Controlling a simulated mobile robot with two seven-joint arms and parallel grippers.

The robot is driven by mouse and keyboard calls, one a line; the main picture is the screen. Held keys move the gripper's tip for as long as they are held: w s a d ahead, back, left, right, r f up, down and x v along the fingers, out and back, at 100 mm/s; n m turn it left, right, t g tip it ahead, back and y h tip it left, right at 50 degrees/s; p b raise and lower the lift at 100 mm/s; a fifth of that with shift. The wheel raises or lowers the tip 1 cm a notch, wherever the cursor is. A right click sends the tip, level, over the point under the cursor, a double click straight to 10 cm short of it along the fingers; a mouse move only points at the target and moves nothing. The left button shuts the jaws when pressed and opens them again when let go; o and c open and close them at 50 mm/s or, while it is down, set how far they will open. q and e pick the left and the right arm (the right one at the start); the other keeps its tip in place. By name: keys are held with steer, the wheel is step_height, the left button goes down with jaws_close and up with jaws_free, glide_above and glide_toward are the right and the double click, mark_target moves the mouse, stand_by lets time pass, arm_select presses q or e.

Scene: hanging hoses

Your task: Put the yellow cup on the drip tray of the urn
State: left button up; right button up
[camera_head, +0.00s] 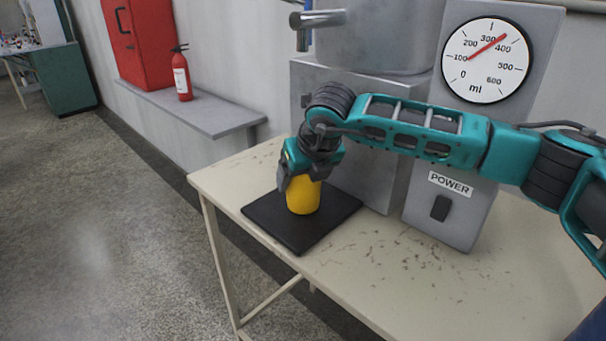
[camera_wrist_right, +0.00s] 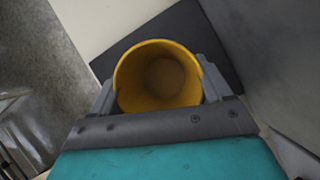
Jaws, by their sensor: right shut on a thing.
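The yellow cup (camera_head: 303,196) is upright at the black drip tray (camera_head: 262,215), which lies on the table in front of the urn (camera_head: 372,45). I cannot tell whether its base touches the tray. My right gripper (camera_head: 301,184) is shut on the cup from above, and its fingers hide the cup's upper part. In the right wrist view the cup (camera_wrist_right: 160,76) sits between both fingers of the gripper (camera_wrist_right: 160,92), its open mouth facing the camera and its inside looking empty. The drip tray (camera_wrist_right: 190,38) shows behind it. My left gripper is not in view.
The urn has a tap (camera_head: 318,18) above the tray. A grey panel (camera_head: 440,205) with a dial and a POWER switch stands to the right. The worn cream table (camera_head: 390,285) is clear in front. A fire extinguisher (camera_head: 182,76) stands on a grey shelf (camera_head: 205,110) behind.

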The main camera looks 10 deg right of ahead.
steer(key=o, duration=1)
steer(key=shift+c, duration=0.2)
steer(key=shift+s+r, duration=0.15)
steer(key=shift+r, duration=0.3)
steer(key=v, duration=1.1)
steer(key=shift+s, duration=0.2)
